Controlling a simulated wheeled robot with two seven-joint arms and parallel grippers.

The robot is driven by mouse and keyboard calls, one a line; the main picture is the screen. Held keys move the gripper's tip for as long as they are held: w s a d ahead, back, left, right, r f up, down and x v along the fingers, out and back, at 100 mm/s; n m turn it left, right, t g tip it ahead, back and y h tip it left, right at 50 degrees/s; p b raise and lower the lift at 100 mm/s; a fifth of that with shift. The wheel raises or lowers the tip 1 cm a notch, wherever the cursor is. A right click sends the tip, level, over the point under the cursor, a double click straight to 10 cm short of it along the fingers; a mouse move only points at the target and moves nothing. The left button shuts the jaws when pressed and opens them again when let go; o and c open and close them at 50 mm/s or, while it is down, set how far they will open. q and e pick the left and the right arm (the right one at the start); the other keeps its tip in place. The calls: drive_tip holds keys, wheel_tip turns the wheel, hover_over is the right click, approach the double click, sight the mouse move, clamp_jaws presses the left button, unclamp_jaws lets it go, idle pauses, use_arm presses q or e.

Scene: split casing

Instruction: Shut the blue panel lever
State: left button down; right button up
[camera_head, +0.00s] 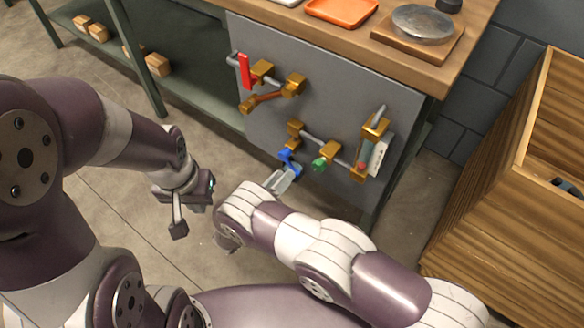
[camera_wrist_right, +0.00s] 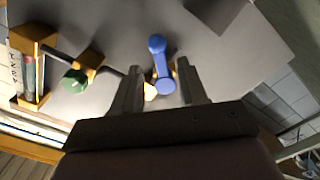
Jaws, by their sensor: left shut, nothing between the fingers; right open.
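The blue panel lever (camera_head: 289,160) is on the lower part of the grey panel (camera_head: 330,107), on a grey pipe below a brass fitting. In the right wrist view the blue lever (camera_wrist_right: 161,66) lies between the two fingers of my right gripper (camera_wrist_right: 165,88), with a gap to each finger. My right gripper (camera_head: 278,180) is open at the lever in the head view; its palm is partly hidden by my arm. My left gripper (camera_head: 180,222) is shut and empty, left of the panel and apart from it.
A green knob (camera_head: 320,164) is just right of the blue lever, by a gauge (camera_head: 378,156). A wooden crate (camera_head: 490,210) stands at the right.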

sight(294, 170)
drive_tip(key=x, duration=0.4)
drive_tip(key=shift+w+d, duration=0.2)
drive_tip(key=shift+w, duration=0.15)
clamp_jaws()
drive_tip(key=shift+n, duration=0.3)
drive_tip(key=n, duration=0.1)
drive_tip(key=r+n, duration=0.1)
drive_tip(key=n, duration=0.3)
drive_tip(key=shift+s+d+r, duration=0.3)
drive_tip(key=shift+s+d, duration=0.05)
drive_tip(key=shift+d+r+n, duration=0.1)
drive_tip(key=shift+r+n, duration=0.2)
drive_tip(key=shift+n, duration=0.6)
drive_tip(key=shift+r+n, duration=0.35)
drive_tip(key=shift+n, duration=0.55)
unclamp_jaws()
